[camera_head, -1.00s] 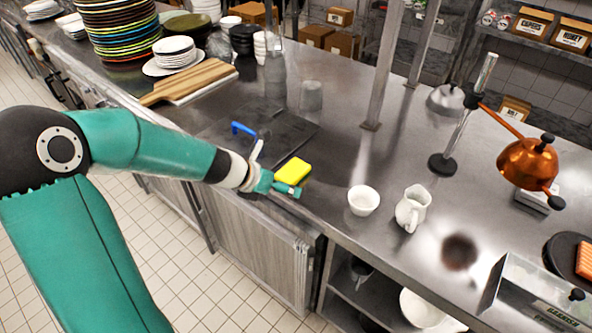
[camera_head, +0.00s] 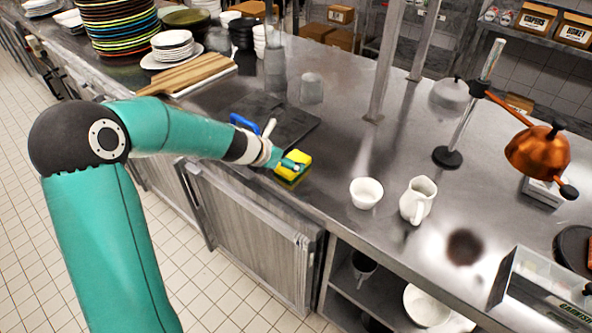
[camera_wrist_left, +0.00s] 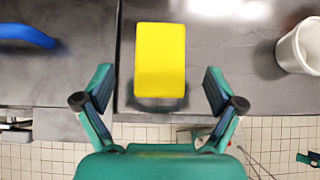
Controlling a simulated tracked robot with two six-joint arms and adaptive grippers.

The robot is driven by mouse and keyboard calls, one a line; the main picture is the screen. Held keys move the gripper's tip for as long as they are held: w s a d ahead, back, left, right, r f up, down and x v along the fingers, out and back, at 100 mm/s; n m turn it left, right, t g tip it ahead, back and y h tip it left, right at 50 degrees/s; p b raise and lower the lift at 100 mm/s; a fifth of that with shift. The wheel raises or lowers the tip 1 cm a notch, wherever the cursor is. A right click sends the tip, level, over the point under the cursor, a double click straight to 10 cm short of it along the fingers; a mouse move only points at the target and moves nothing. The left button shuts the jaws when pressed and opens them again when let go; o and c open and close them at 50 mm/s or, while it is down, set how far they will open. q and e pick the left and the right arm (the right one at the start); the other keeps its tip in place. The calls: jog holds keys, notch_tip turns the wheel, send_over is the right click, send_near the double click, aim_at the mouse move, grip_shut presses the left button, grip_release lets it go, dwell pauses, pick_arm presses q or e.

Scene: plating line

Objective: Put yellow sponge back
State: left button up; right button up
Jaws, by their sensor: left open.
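The yellow sponge (camera_head: 293,165) lies on the steel counter near its front edge, at the right side of a dark mat. My left gripper (camera_head: 283,160) is at the sponge and partly covers it in the head view. In the left wrist view the sponge (camera_wrist_left: 160,60) sits ahead of and between the two spread fingers (camera_wrist_left: 159,92), with a gap on each side. The left gripper is open and holds nothing.
A blue handle (camera_head: 244,122) lies on the dark mat (camera_head: 290,124) beside my left wrist. A white bowl (camera_head: 366,192) and a white jug (camera_head: 417,200) stand to the right. A wooden board (camera_head: 187,73) and stacked plates stand at the back left.

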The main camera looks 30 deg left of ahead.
pick_arm(q)
jog(key=b+x, duration=0.2)
jog(key=x, duration=0.2)
jog(key=shift+f, duration=0.35)
jog(key=shift+w+f, duration=0.25)
jog(key=shift+w, duration=0.05)
jog(key=c, duration=1)
